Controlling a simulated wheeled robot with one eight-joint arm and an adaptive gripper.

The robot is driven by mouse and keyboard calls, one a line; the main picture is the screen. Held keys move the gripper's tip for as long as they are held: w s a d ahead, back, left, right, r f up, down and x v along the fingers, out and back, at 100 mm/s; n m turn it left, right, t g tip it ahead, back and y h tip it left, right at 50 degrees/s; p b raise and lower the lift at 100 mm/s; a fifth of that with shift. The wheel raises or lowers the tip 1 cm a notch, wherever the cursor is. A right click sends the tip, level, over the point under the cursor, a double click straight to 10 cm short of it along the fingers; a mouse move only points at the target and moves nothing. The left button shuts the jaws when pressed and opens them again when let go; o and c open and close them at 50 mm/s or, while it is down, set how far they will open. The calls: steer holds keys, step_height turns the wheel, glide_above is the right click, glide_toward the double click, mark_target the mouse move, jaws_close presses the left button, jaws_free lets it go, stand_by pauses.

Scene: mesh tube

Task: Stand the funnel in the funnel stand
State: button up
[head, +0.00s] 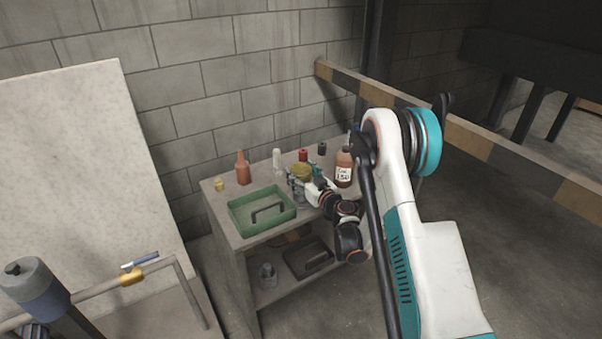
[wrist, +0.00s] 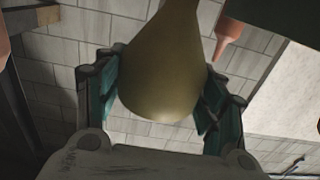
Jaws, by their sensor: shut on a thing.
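The yellowish funnel (wrist: 165,75) fills the middle of the wrist view, between the two teal fingers of my gripper (wrist: 160,90), which is shut on it. In the head view the funnel (head: 301,171) shows as a small yellow shape at my gripper (head: 302,179), above the right part of the bench top. A greyish piece shows just under the funnel in the head view, but I cannot tell whether it is the funnel stand. The funnel's lower end is hidden in the head view.
On the bench (head: 217,200) stand a green tray (head: 240,222), an orange bottle (head: 243,170), a small yellow item (head: 219,184), a white bottle (head: 277,158), a red-capped item (head: 303,155) and a labelled brown bottle (head: 344,170). A dark tray (head: 296,262) lies on the lower shelf.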

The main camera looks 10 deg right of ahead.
steer(key=shift+f, duration=0.55)
stand_by(0.4)
steer(key=o, duration=1.1)
steer(key=shift+o, duration=0.2)
step_height(320, 180, up, 10)
steer(key=shift+r, duration=0.1)
steer(key=s+a+r+g, duration=0.3)
steer(key=s+a+r, duration=0.1)
steer(key=s+r, duration=0.35)
steer(key=s+a+r+g, duration=0.25)
steer(key=s+r, duration=0.35)
steer(key=s, duration=0.3)
steer(key=s+d+f+m+g+h, duration=0.1)
steer(key=s+d+h, duration=0.1)
steer(key=s, duration=0.8)
steer(key=s+d+f+m+g+h, duration=0.1)
steer(key=s+d+f+g, duration=0.1)
steer(key=s, duration=0.8)
steer(key=s+d+f+m+g+h, duration=0.1)
steer(key=s+d+h, duration=0.1)
steer(key=s, duration=0.8)
steer(key=shift+s+d+f+m+g+h, duration=0.15)
steer(key=shift+d+f+m+g+h, duration=0.1)
steer(key=shift+m+g+h, duration=0.1)
